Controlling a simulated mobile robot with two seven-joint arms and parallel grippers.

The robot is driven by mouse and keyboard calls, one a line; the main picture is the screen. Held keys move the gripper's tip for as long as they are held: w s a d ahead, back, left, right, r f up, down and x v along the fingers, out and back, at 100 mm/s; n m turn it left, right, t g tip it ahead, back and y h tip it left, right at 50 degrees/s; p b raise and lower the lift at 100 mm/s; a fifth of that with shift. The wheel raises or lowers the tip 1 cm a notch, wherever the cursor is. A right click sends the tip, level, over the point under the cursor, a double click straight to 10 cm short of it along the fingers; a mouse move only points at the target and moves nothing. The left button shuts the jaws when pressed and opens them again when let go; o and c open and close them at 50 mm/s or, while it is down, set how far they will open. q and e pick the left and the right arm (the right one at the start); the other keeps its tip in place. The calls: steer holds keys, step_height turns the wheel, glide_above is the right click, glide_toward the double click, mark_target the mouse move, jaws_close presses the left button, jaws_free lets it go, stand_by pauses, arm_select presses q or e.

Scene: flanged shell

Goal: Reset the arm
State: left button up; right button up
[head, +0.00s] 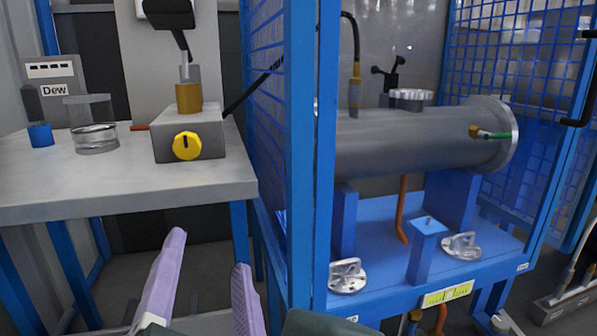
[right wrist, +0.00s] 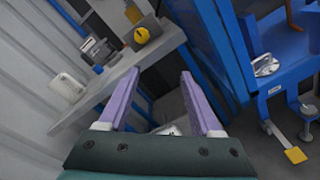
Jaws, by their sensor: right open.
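My right gripper (head: 208,252) shows at the bottom of the head view, left of centre. Its two lilac fingers stand apart with nothing between them. In the right wrist view the same gripper (right wrist: 160,76) is open and empty, pointing at the gap between the grey table and the blue frame. My left gripper is in neither view. The grey flanged shell (head: 420,142) lies level on blue supports inside the blue mesh cage, to the right of the gripper and apart from it.
A blue cage post (head: 312,150) stands just right of my gripper. The grey table (head: 90,183) at left carries a box with a yellow knob (head: 186,146), a glass dish (head: 95,138) and a blue cup (head: 40,135). Round metal clamps (head: 347,276) lie on the blue base.

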steer(key=w+d+f+h, duration=0.1)
steer(key=d+f+h, duration=0.15)
steer(key=d, duration=0.45)
steer(key=w+d+f+n+h, duration=0.1)
steer(key=d+f, duration=0.2)
steer(key=d, duration=0.4)
steer(key=w+d+f+h, duration=0.1)
steer(key=w+d+f, duration=0.15)
steer(key=d, duration=0.45)
steer(key=s+d+f+m+g+h, duration=0.45)
steer(key=s+d+m+g, duration=0.5)
steer(key=m, duration=0.75)
steer(key=s+d+r+m+g+y, duration=0.15)
steer(key=s+d+m+g, duration=0.25)
steer(key=s+m, duration=0.65)
steer(key=a+f+m+y, duration=0.1)
steer(key=a+m+y, duration=0.15)
steer(key=a, duration=0.75)
arm_select(q)
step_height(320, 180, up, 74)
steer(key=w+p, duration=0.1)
steer(key=p, duration=7.2)
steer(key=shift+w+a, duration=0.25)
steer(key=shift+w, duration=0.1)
arm_select(e)
step_height(320, 180, up, 73)
steer(key=shift+s+d+y, duration=0.2)
steer(key=shift+s+y, duration=0.05)
steer(key=shift+y, duration=0.05)
